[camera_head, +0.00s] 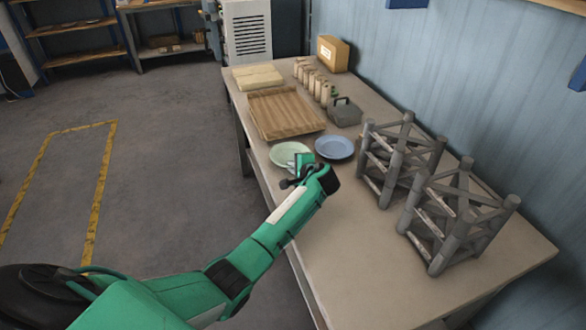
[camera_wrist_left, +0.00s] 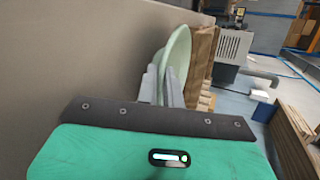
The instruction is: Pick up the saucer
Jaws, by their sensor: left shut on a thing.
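A pale green saucer (camera_head: 289,153) lies at the near left edge of the table, with the wooden tray behind it. My left gripper (camera_head: 293,170) is at its near rim and is shut on it. In the left wrist view the saucer (camera_wrist_left: 176,62) shows edge-on, with its rim between the two grey fingers of my left gripper (camera_wrist_left: 162,85). Whether the saucer is clear of the table top is hard to tell. A blue saucer (camera_head: 335,148) lies just to its right, apart from the gripper. My right gripper is not in view.
A wooden tray (camera_head: 284,113) lies behind the saucers, with a grey basket (camera_head: 345,111), several bottles (camera_head: 315,84) and a cardboard box (camera_head: 333,54) beyond. Two grey racks (camera_head: 401,160) (camera_head: 457,220) stand at right. The near table top (camera_head: 370,275) is clear.

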